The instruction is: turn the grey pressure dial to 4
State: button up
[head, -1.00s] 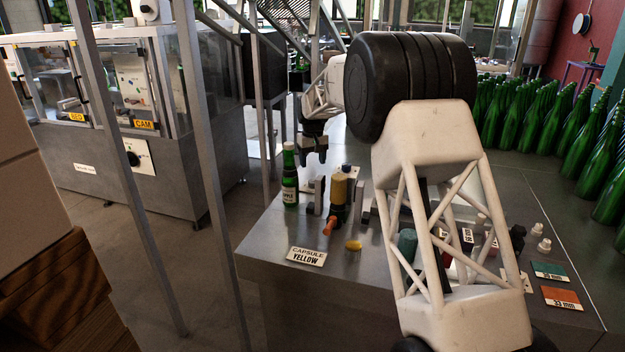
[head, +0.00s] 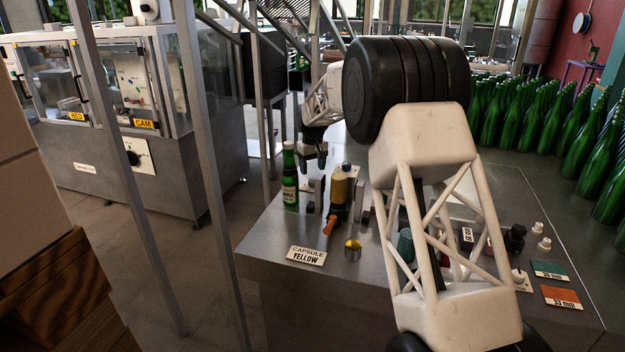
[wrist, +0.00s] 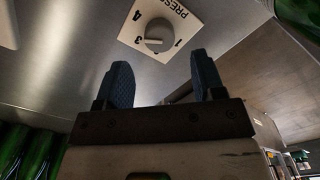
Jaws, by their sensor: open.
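The grey pressure dial (wrist: 158,34) is a round knob on a white plate (wrist: 133,38) in the wrist view. The plate carries printed numbers; 1, 3 and 4 are readable, and the lettering is cut off at the top. A pale bar crosses the knob, but which number it points to is unclear. My gripper (wrist: 164,76) is open and empty, its two dark fingers apart. The dial appears in line with the gap, past the fingertips, with no contact visible. In the head view my gripper (head: 313,155) is small and dark behind the green bottle; I cannot pick out the dial there for certain.
A labelled green bottle (head: 289,180) and a yellow-topped fixture (head: 340,190) stand on the metal table (head: 290,225). Many green bottles (head: 570,135) crowd the right. My arm hides the table's middle.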

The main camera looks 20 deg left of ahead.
aim_at(313, 179)
jog(key=shift+f, duration=2.5)
jog(key=shift+c, duration=0.2)
jog(key=c, duration=0.9)
jog(key=shift+m, duration=0.5)
jog(key=shift+d+m, duration=0.1)
jog(key=shift+m, duration=2.5)
jog(key=o, duration=0.9)
